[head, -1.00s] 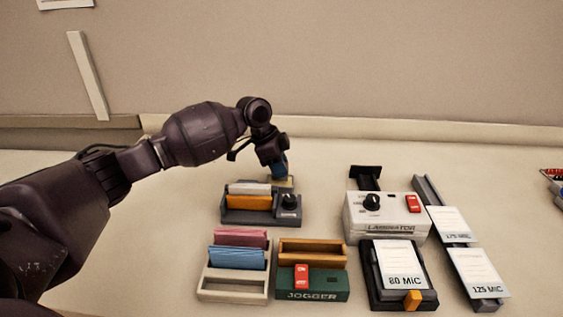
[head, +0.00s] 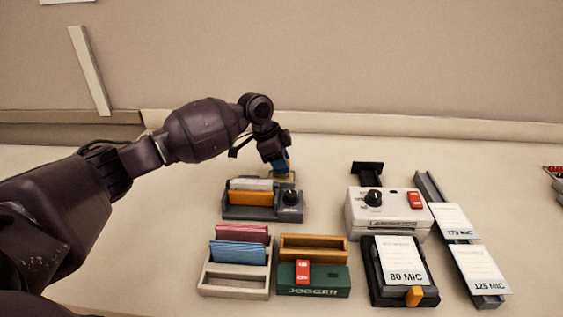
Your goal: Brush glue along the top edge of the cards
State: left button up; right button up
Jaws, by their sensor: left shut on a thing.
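My left gripper (head: 281,164) reaches in from the left, pointing down behind the grey clamp (head: 262,213). It is shut on a blue-handled thing, seemingly the glue brush (head: 284,168), whose lower end is at a small yellowish pot or tray (head: 285,177). Whether the brush touches glue cannot be seen. The grey clamp has a dark knob on its right and holds white cards (head: 250,184) with an orange strip (head: 250,198) in front. The cards stand to the left of and in front of the gripper. My right gripper is not in view.
In front stand a cream rack (head: 234,293) with pink and blue cards and a green jogger (head: 325,286) with a wooden tray. To the right are a white laminator (head: 387,226), an 80 MIC pouch holder (head: 375,282) and a rail with more pouches (head: 480,268).

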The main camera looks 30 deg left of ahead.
pick_arm(q)
jog(key=shift+f, duration=0.4)
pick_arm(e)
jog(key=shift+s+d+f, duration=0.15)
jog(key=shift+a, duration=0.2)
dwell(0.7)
pick_arm(q)
jog(key=shift+f, duration=0.1)
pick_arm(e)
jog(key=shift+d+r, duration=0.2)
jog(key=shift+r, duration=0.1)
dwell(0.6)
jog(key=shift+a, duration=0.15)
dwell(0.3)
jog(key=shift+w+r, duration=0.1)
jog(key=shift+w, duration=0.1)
pick_arm(q)
jog(key=shift+r+p, duration=1.3)
jog(key=shift+r, duration=0.7)
jog(key=shift+r+p, duration=1.15)
jog(key=shift+r, duration=0.5)
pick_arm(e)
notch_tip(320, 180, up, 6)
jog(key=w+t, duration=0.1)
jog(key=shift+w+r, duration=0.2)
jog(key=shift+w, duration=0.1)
pick_arm(q)
jog(key=shift+f, duration=0.15)
